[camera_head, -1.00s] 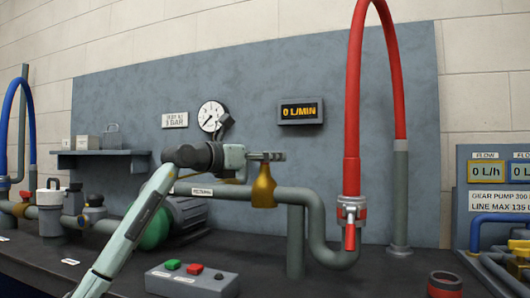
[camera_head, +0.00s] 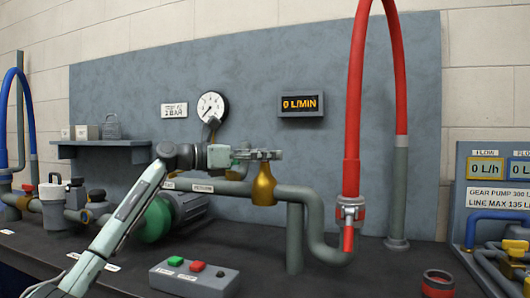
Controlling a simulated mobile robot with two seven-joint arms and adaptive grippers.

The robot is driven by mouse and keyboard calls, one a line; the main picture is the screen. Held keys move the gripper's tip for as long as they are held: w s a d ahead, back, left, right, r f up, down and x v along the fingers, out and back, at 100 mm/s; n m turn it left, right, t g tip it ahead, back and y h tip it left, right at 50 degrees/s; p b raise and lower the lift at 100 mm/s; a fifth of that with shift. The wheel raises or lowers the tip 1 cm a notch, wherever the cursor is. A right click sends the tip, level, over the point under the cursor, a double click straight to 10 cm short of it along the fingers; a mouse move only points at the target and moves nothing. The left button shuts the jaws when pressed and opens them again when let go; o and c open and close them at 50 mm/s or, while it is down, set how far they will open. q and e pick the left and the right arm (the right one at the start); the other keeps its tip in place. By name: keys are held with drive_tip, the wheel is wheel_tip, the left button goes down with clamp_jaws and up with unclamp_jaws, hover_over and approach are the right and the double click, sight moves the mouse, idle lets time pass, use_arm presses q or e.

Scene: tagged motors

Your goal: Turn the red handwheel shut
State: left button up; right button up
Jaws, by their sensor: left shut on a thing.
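No red handwheel shows plainly in the head view. A brass valve body (camera_head: 263,187) stands on the grey return pipe in the middle. My left gripper (camera_head: 267,155) lies level across the top of this valve. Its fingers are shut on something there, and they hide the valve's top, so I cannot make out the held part. Another brass part (camera_head: 238,172) shows partly behind my gripper. My right gripper is not in view.
A red hose (camera_head: 353,110) ends in a clamped coupling (camera_head: 350,211) right of the valve. A button box (camera_head: 195,277) stands in front, and a red-rimmed cup (camera_head: 438,283) at front right. A dial gauge (camera_head: 211,106) and a display reading 0 L/MIN (camera_head: 300,104) are behind.

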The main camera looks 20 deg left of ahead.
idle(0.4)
use_arm(q)
drive_tip(key=o, duration=1.2)
drive_tip(key=shift+c, duration=0.2)
drive_tip(key=shift+s+a, duration=0.1)
drive_tip(key=shift+a, duration=0.05)
drive_tip(key=v, duration=1.1)
drive_tip(key=shift+s+a, duration=0.2)
drive_tip(key=shift+a, duration=0.05)
